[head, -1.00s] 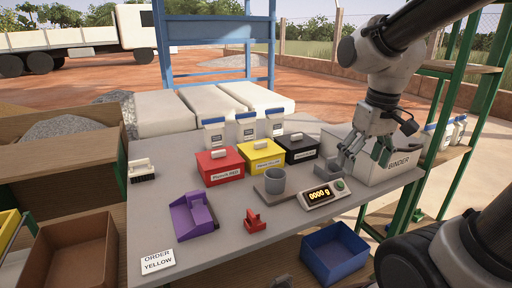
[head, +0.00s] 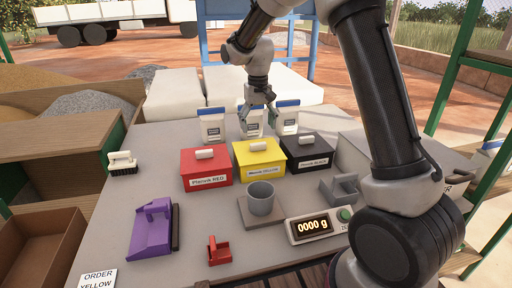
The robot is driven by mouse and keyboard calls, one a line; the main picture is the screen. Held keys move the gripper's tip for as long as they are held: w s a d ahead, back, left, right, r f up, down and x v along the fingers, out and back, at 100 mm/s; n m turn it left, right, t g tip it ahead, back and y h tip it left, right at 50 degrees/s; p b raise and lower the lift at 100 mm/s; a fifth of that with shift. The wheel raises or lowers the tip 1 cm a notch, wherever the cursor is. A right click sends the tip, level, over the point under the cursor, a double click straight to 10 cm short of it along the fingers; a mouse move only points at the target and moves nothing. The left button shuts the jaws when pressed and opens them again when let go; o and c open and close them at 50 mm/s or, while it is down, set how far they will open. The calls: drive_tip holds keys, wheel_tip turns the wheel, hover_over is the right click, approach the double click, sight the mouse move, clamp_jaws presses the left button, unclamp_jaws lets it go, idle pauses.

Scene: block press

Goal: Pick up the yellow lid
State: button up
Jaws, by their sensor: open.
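The yellow lid (head: 269,159) sits on the middle pigment box, with a white handle (head: 258,146) on top and a label on its front. It lies between the red box and the black box. My gripper (head: 258,116) is open and empty, pointing down above and behind the yellow lid, near the middle white container. It appears apart from the lid's handle.
Red (head: 207,170) and black (head: 306,153) lidded boxes flank the yellow one. White containers with blue tops (head: 212,125) stand behind.

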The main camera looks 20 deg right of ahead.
sight(258, 143)
drive_tip(key=shift+f, duration=0.25)
drive_tip(key=f, duration=0.7)
drive_tip(key=shift+s+f, duration=0.2)
drive_tip(key=shift+s, duration=0.1)
drive_tip(key=shift+c, duration=0.4)
drive_tip(key=c, duration=1.1)
